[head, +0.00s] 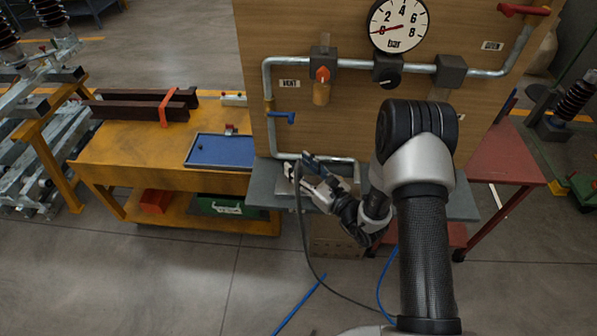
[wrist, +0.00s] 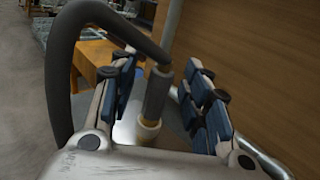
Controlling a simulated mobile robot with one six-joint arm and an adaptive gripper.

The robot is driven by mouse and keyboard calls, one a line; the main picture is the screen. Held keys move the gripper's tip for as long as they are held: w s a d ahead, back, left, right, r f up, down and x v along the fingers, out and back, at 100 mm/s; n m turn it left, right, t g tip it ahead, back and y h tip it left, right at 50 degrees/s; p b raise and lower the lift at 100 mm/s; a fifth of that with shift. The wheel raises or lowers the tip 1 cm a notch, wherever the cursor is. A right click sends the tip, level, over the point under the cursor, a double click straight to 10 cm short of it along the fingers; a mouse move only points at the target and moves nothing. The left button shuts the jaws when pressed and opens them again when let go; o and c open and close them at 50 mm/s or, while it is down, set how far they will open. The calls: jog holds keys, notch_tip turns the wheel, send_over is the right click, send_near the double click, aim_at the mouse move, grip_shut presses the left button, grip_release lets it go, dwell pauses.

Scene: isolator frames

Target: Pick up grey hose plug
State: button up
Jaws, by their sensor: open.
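The grey hose plug (wrist: 157,94) stands between the two blue-padded fingers of my gripper (wrist: 160,72) in the wrist view. A thick dark grey hose (wrist: 60,75) arcs from its top to the left and down. The fingers are open, with a visible gap on each side of the plug. In the head view my gripper (head: 300,164) is over the grey shelf at the foot of the wooden panel. The plug is too small and covered there to make out clearly.
The wooden panel (head: 340,120) stands close behind my gripper, with metal pipe (head: 267,85), a blue-handled valve (head: 281,117) and a gauge (head: 398,25). A yellow bench (head: 120,150) with a blue tray (head: 222,152) is to the left. The hose (head: 309,255) hangs below the shelf.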

jog(key=shift+w+a, duration=0.35)
jog(key=shift+w, duration=0.15)
jog(key=shift+r, duration=0.1)
jog(key=shift+c, duration=0.5)
grip_shut()
